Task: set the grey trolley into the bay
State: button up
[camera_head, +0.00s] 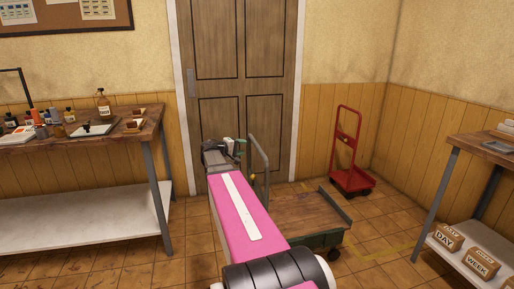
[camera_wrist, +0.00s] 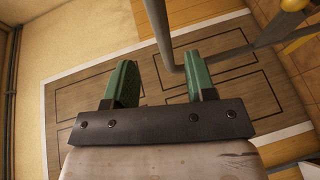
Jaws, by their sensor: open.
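The trolley with a wooden deck (camera_head: 300,212) and a grey-green tube handle (camera_head: 264,160) stands on the tiled floor right of my arm. Its frame looks dark green. In the wrist view, the bent grey handle tube (camera_wrist: 164,40) shows between and beyond my green fingers, close to the right one; I cannot tell whether they touch. My gripper (camera_head: 240,148) is open just left of the handle top; it also shows in the wrist view (camera_wrist: 160,78). Yellow floor lines (camera_head: 385,252) show right of the trolley; whether they mark the bay is unclear. My arm hides part of the trolley.
A red trolley (camera_head: 352,184) stands near the back right corner. A bench (camera_head: 80,142) with bottles is on the left; another table (camera_head: 488,150) with boxes on its lower shelf is on the right. A closed wooden door (camera_head: 240,70) is behind. Some floor right of the trolley is clear.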

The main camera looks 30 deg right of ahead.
aim_at(257, 146)
jog(key=x, duration=1)
jog(key=shift+f, duration=0.1)
grip_shut()
jog(key=shift+d, duration=0.1)
